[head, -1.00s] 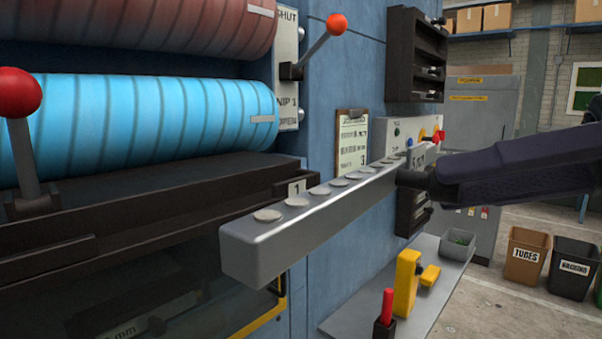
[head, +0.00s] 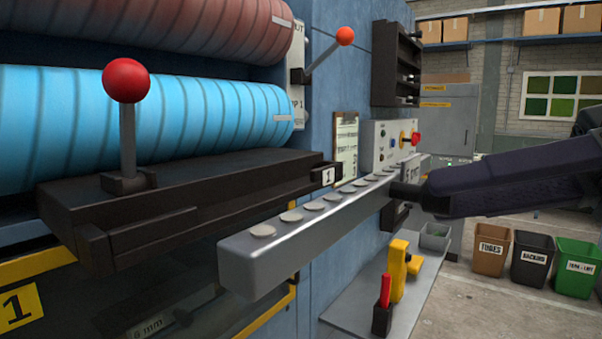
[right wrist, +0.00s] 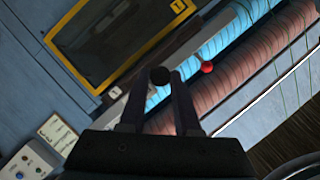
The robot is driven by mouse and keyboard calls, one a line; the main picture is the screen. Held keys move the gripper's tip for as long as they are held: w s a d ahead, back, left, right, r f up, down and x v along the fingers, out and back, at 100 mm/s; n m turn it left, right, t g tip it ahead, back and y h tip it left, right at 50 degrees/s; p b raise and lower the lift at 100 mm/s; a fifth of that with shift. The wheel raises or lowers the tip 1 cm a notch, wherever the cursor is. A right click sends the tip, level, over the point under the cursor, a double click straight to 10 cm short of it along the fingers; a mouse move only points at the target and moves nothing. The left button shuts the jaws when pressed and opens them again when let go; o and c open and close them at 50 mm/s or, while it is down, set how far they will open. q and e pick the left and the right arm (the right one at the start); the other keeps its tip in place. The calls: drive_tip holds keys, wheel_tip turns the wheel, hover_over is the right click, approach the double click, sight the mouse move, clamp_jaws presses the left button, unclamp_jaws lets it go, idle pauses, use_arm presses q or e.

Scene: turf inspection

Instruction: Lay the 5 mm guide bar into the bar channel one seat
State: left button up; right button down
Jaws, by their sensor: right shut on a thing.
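The guide bar (head: 300,238) is a long grey bar with several pale round discs along its top and a partly hidden label near its far end. My right gripper (head: 405,194) is shut on it near that far end and holds it up in the air. In the right wrist view a dark round knob (right wrist: 160,77) sits between my right fingertips. The bar channel one seat (head: 215,197) is the dark ledge below the blue roller, marked with a "1" plate. The bar appears in front of and right of it, apart as far as I can tell. My left gripper is out of view.
A red-knobbed lever (head: 127,82) stands on the channel's near end. The blue ribbed roller (head: 150,115) is just behind. A grey shelf (head: 350,305) below the bar carries a yellow tool (head: 398,268) and a red-handled item (head: 383,303). Bins (head: 531,260) stand on the floor at right.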

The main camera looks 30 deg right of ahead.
sight(390, 175)
drive_tip(key=w+a, duration=0.1)
drive_tip(key=w, duration=0.1)
drive_tip(key=w+p, duration=0.1)
drive_tip(key=w, duration=0.1)
drive_tip(key=w+a, duration=0.1)
drive_tip(key=w, duration=0.1)
drive_tip(key=shift+a+r+p, duration=0.15)
drive_tip(key=shift+a+p, duration=0.15)
drive_tip(key=shift+p, duration=0.05)
drive_tip(key=shift+w+a, duration=0.2)
drive_tip(key=shift+w, duration=0.35)
drive_tip(key=shift+w+a, duration=0.2)
drive_tip(key=shift+w, duration=0.3)
drive_tip(key=shift+w+p, duration=0.15)
drive_tip(key=shift+p, duration=0.25)
drive_tip(key=shift+w+a+p, duration=0.15)
drive_tip(key=shift+w+a, duration=0.15)
drive_tip(key=shift+w, duration=0.4)
drive_tip(key=shift+w+a+p, duration=0.15)
drive_tip(key=shift+w+a, duration=0.2)
drive_tip(key=shift+w, duration=0.35)
drive_tip(key=shift+w+a+p, duration=0.15)
drive_tip(key=shift+w+a, duration=0.15)
drive_tip(key=shift+w, duration=0.4)
